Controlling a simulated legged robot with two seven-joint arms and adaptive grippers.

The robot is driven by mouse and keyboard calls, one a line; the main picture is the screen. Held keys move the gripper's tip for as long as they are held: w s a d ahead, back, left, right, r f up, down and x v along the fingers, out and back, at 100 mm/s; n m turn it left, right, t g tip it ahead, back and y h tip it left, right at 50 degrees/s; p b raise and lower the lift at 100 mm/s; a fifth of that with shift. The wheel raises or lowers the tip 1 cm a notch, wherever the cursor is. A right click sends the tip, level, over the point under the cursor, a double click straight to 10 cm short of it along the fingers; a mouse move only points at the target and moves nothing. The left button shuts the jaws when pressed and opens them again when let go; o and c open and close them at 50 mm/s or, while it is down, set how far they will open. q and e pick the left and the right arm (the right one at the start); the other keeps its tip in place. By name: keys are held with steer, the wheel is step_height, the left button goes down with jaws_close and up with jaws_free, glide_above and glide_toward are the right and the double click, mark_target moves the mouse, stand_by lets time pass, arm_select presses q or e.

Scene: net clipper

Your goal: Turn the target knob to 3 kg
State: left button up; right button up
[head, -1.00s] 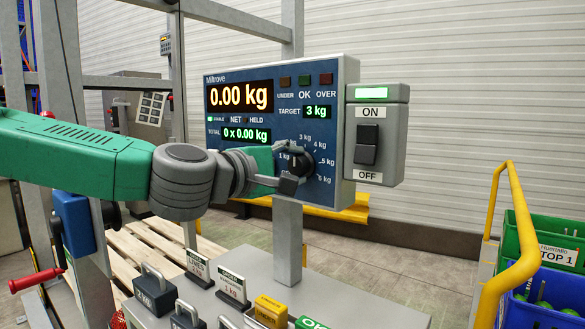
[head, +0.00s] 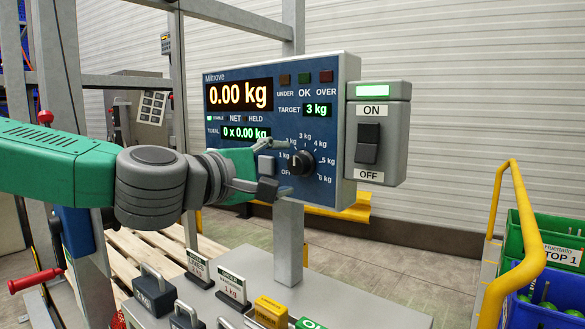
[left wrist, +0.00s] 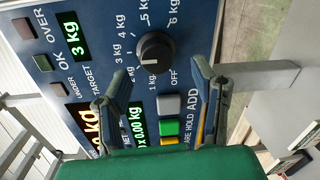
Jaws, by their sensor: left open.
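The target knob (head: 302,163) is a round black dial on the blue scale panel (head: 230,165), ringed by marks from OFF to 6 kg. It also shows in the left wrist view (left wrist: 155,52). Its exact pointer direction is hard to read. The green TARGET display (head: 317,110) reads 3 kg. My left gripper (head: 275,167) is open and empty, just left of the knob and apart from it. In the left wrist view the two fingers (left wrist: 152,88) are spread, with the knob beyond their tips. My right gripper is not in view.
A grey ON/OFF switch box (head: 378,135) is at the panel's right edge, its light green. The weight display (head: 240,95) reads 0.00 kg. Weights and small signs (head: 232,288) stand on the bench below. A yellow rail (head: 520,250) and crates are at the right.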

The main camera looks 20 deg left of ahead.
arm_select(q)
steer(key=v, duration=0.8)
steer(key=shift+a, duration=0.15)
steer(key=shift+f, duration=0.1)
